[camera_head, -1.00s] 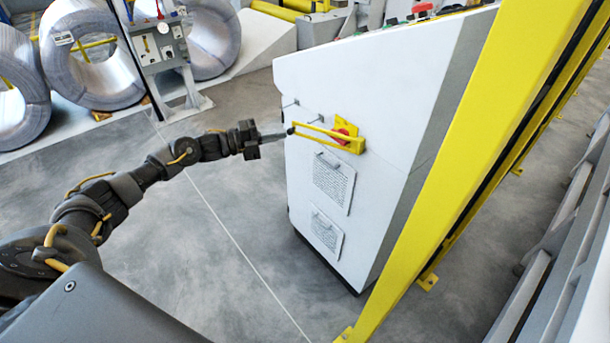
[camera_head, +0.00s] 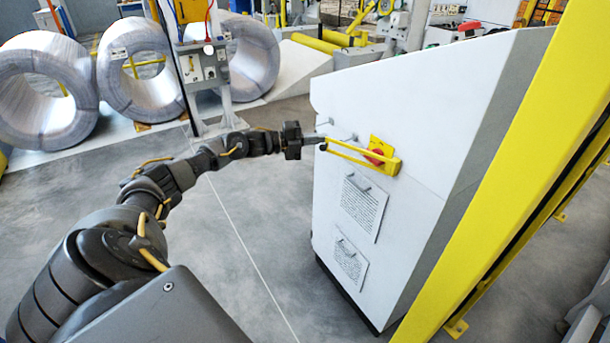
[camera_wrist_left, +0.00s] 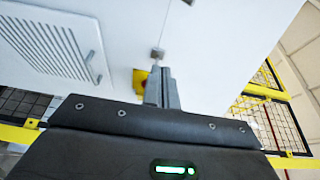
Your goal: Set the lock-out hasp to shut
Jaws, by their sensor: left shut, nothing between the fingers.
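The lock-out hasp (camera_head: 352,155) is a long yellow bar or loop on the face of a white cabinet. Its right end is at a yellow plate with a red switch (camera_head: 375,156); its left end reaches toward the cabinet's left edge. My left gripper (camera_head: 319,139) is shut and empty, its tip at the hasp's free left end. I cannot tell whether they touch. In the left wrist view the shut fingers (camera_wrist_left: 162,88) point at the cabinet face and partly hide a yellow part (camera_wrist_left: 140,80). My right gripper is not in view.
The white cabinet (camera_head: 410,95) has two label plates (camera_head: 363,207) below the hasp and small grey pegs. A yellow post (camera_head: 500,165) stands close on its right. Wire coils (camera_head: 45,90) stand at the back left. The floor left of the cabinet is clear.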

